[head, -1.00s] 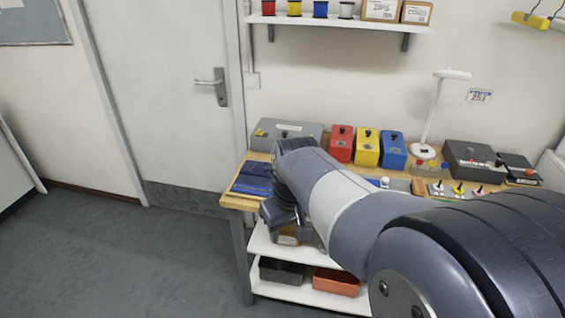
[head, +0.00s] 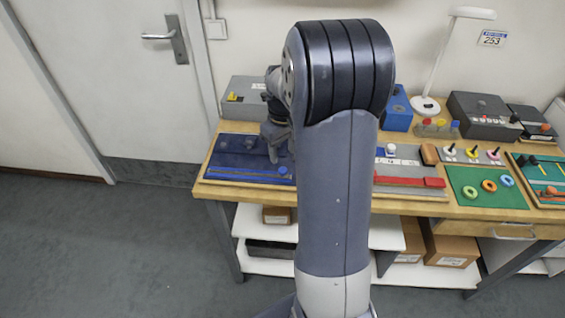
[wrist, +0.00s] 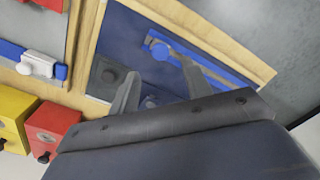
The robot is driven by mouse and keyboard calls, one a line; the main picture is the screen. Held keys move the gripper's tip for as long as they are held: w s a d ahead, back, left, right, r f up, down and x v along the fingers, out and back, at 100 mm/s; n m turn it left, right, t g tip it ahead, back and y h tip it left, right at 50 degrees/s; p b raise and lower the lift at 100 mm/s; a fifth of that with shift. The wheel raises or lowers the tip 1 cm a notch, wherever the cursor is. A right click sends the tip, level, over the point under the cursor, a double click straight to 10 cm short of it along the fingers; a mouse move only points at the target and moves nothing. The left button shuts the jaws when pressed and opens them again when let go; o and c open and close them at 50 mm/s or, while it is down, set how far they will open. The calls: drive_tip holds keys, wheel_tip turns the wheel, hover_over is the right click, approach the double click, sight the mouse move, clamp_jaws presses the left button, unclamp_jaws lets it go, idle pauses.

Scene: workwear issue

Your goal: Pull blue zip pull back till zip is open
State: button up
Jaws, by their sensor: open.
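A dark blue board (head: 225,150) lies at the left end of the table. It also shows in the wrist view (wrist: 125,38). A brighter blue strip with a round blue knob (wrist: 160,50) runs along one edge of it. Another round blue piece (wrist: 150,102) shows partly between my fingers; I cannot tell which of these is the zip pull. A grey square block with a round knob (wrist: 108,75) sits beside my finger. My gripper (wrist: 160,78) is open over the board, with nothing seen held. In the head view my gripper (head: 276,142) is partly hidden by my arm.
A grey box (head: 240,90) stands behind the board. Red (wrist: 55,125) and yellow (wrist: 15,110) boxes stand nearby. A panel with a red bar (head: 410,183) and a green board with rings (head: 488,188) lie to the right. The floor at left is clear.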

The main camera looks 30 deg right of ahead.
sight(283, 170)
wheel_tip(283, 170, down, 6)
drive_tip(key=shift+f, duration=0.2)
clamp_jaws()
idle(0.5)
